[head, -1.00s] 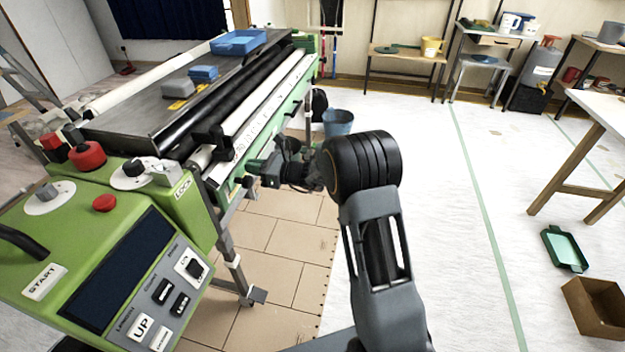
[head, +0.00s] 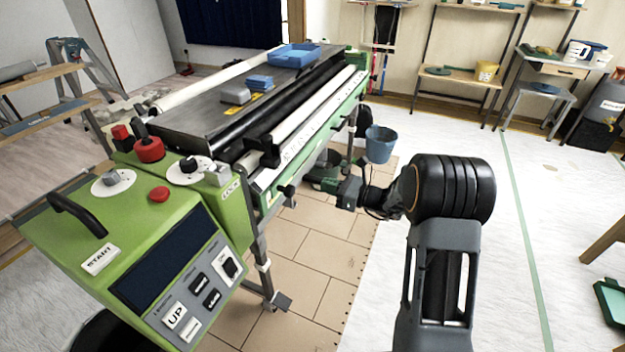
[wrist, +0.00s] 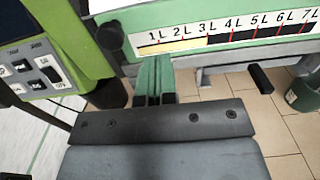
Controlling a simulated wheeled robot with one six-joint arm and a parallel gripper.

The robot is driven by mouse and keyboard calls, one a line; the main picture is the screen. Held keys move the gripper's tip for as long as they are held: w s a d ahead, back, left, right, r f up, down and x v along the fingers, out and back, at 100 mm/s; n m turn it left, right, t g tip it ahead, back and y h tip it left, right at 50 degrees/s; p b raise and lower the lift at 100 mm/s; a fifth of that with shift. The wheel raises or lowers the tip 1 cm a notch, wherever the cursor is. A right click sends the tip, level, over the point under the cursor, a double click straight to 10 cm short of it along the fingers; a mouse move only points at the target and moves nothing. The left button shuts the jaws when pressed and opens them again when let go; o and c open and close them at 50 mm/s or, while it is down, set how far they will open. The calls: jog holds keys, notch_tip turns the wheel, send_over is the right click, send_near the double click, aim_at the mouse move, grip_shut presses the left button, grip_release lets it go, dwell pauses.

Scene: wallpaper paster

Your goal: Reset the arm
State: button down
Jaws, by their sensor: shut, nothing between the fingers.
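My arm stands to the right of the green wallpaper pasting machine (head: 225,200) in the head view. My gripper (head: 322,180) is beside the machine's long side, below its scaled rail, and partly hard to make out there. In the wrist view, my gripper's green fingers (wrist: 153,82) are together with nothing between them. They point at the machine's side, just under the scale strip (wrist: 235,28) marked in litres. Whether they touch the machine cannot be told.
The machine's control panel (head: 165,270) is at the left front. A blue bucket (head: 380,145) stands on the floor beyond my gripper. A green tray (head: 611,300) lies at the right edge. White floor right of my arm is mostly clear.

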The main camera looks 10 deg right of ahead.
jog(key=s+d+f+n+g+h, duration=0.1)
jog(key=s+d+f+n+g, duration=0.1)
jog(key=s+f+n+g, duration=0.3)
jog(key=s+r+n+g+h+p, duration=0.5)
jog(key=s+n, duration=0.3)
jog(key=s, duration=0.4)
jog(key=s+d+r+n+t+h+p, duration=0.1)
jog(key=s+r+n+h+p, duration=0.2)
jog(key=r+p, duration=0.2)
jog(key=s+d+r+n+t+h+p, duration=0.1)
jog(key=s+r+n+t+h+p, duration=0.1)
jog(key=r, duration=0.9)
jog(key=s+d+r+n+t+h+p, duration=0.1)
jog(key=s+r+n+h+p, duration=0.3)
jog(key=r+n+p, duration=0.2)
jog(key=shift+r+p, duration=0.95)
